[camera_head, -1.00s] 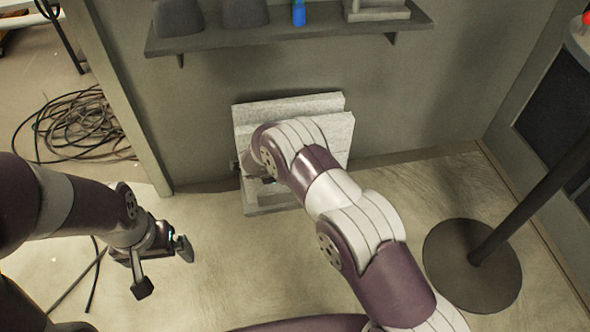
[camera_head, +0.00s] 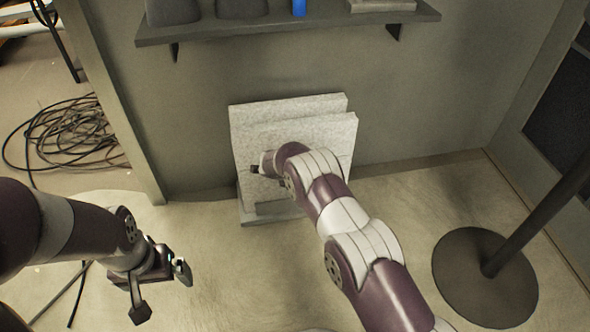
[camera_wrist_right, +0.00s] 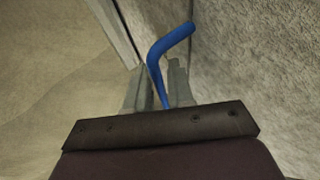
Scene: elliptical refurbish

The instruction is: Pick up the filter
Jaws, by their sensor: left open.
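Two pale, speckled panels, one in front of the other, stand upright against the back wall in the head view; I cannot tell which is the filter. The rear panel (camera_head: 287,107) shows above the front panel (camera_head: 325,131). My right gripper (camera_head: 256,169) is at the panels' left part, mostly hidden by its own wrist. In the right wrist view, a bent blue rod (camera_wrist_right: 172,43) rises between the right gripper's fingers (camera_wrist_right: 158,88), beside a rough pale surface; whether they clamp it is unclear. My left gripper (camera_head: 161,293) is open and empty above the floor, left of the panels.
A wall shelf (camera_head: 290,27) with several items hangs above the panels. A round dark stand base (camera_head: 470,290) with a slanted pole is on the right. Coiled black cables (camera_head: 70,140) lie at left. The floor between left gripper and panels is clear.

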